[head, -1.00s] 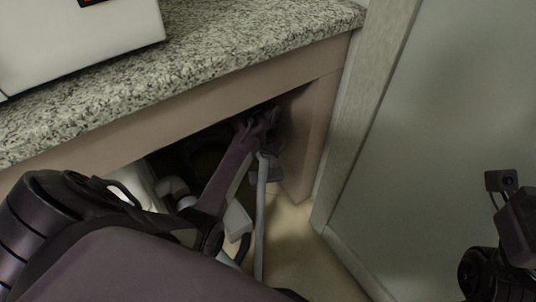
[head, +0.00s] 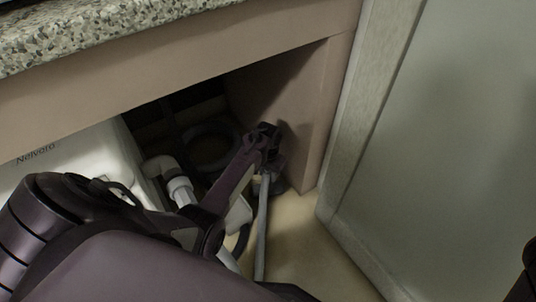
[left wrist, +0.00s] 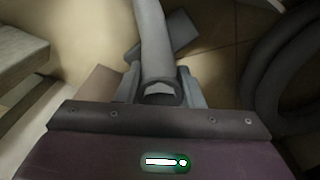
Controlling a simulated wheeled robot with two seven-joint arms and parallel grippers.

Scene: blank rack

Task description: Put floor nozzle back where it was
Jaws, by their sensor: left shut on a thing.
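The floor nozzle is a grey tube (head: 262,230) with a darker flat part (head: 280,184) near the gripper, low inside the open space under the counter. In the left wrist view the grey tube (left wrist: 151,40) runs up the picture from between the fingers, its open end facing me. My left gripper (head: 266,158) is shut on the tube; it also shows in the left wrist view (left wrist: 160,90). The far end of the tube is hidden by my arm in the head view. My right gripper is not in view.
A dark coiled hose (head: 213,140) lies behind. The counter's side panel (head: 290,110) is close on the right. Bare floor (head: 305,245) lies before it.

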